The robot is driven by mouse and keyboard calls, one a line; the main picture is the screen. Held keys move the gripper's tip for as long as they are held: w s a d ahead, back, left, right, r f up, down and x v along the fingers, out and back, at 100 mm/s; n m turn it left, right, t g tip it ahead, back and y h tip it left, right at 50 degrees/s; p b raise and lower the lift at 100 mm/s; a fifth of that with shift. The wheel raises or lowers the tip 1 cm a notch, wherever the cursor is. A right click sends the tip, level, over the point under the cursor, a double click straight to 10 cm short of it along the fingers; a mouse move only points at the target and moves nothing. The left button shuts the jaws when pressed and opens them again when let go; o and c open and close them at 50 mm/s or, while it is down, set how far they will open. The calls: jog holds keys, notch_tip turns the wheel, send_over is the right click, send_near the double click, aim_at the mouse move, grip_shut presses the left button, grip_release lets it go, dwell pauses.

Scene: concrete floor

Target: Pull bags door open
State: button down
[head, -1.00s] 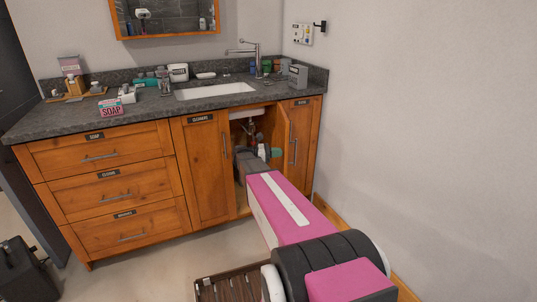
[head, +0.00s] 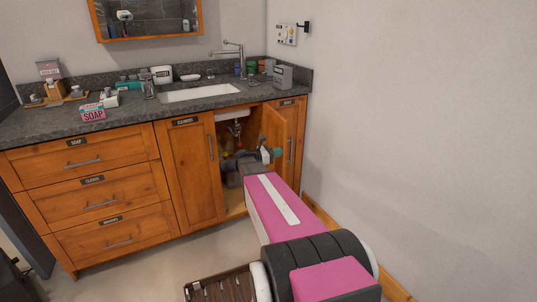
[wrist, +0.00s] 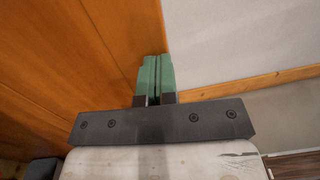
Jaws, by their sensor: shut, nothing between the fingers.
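The bags door (head: 299,135) is the narrow wooden door at the cabinet's right end, under a small dark label (head: 288,103). In the wrist view, the shut fingers (wrist: 157,72) are beside an orange wooden front (wrist: 75,70); the handle is not seen there, and contact cannot be told.
The cleaners door (head: 190,170) is shut. A white wall (head: 420,130) is close on the right, with a wooden baseboard (wrist: 240,85). Floor is clear in front of the drawers.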

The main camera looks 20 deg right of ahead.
jog(key=d+n+t, duration=0.1)
jog(key=d+t, duration=0.2)
jog(key=d, duration=0.5)
jog(key=shift+n, duration=0.4)
jog(key=shift+s+d, duration=0.1)
